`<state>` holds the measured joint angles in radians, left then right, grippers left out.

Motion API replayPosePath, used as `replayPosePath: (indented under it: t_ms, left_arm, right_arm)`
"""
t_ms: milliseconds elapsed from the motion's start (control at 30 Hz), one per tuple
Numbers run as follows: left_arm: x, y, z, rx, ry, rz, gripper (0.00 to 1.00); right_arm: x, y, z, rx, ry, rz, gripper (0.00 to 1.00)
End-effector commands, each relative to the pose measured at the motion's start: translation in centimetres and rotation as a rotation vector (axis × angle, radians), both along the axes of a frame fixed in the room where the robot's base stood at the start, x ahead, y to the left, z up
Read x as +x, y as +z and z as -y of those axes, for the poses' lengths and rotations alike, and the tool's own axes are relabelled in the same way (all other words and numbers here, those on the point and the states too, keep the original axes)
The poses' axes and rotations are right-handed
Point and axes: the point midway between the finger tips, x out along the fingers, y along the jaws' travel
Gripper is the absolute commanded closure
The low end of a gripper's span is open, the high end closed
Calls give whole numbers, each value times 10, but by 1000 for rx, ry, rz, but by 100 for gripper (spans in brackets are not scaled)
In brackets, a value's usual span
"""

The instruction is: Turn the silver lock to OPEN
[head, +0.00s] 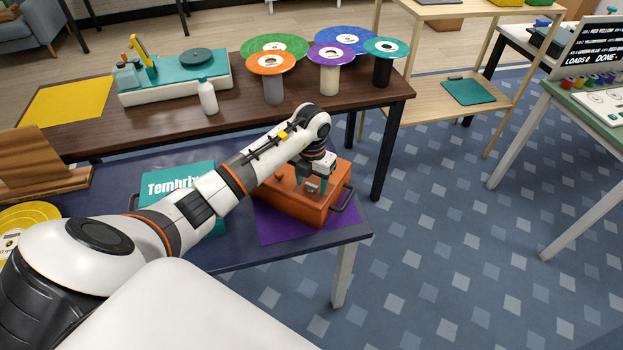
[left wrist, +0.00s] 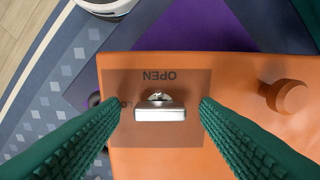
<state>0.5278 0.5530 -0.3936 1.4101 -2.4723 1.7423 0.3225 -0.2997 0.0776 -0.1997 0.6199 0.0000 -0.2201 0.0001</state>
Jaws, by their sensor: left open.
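The silver lock (left wrist: 160,113) is on a brownish plate (left wrist: 185,80) on top of the orange box (head: 285,207). Its bar lies crosswise in the left wrist view. The word OPEN shows upside down beyond the bar, and a second label starting "LO" is partly hidden by the left finger. My left gripper (head: 311,183) is over the box. In the left wrist view its green ribbed fingers (left wrist: 161,104) are open, one on each side of the lock, with a gap to the bar on both sides. My right gripper is not in view.
The box has dark side handles (head: 345,199) and an orange knob (left wrist: 287,97). It stands on a purple mat (head: 268,228) on the dark blue table (head: 230,258). A teal Tembrix box (head: 180,180) lies left of it. A brown table (head: 150,132) stands behind.

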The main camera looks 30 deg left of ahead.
Motion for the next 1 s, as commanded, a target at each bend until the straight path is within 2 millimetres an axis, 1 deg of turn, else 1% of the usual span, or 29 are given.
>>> replayPosePath:
  t_ms: [133,167,400,433,633,767,1000]
  left_arm:
    - [0,0,0,0,0,0,44]
    - [0,0,0,0,0,0,47]
    - [0,0,0,-1,0,0,86]
    - [0,0,0,-1,0,0,88]
    - [0,1,0,0,14,1,88]
    - [1,2,-1,0,55,2,89]
    - [1,3,-1,0,210,2,89]
  right_arm:
    - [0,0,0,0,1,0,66]
    - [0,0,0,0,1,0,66]
    - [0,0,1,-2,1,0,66]
    - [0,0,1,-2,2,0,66]
    - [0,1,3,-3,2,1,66]
    - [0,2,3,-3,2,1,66]
    - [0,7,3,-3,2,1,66]
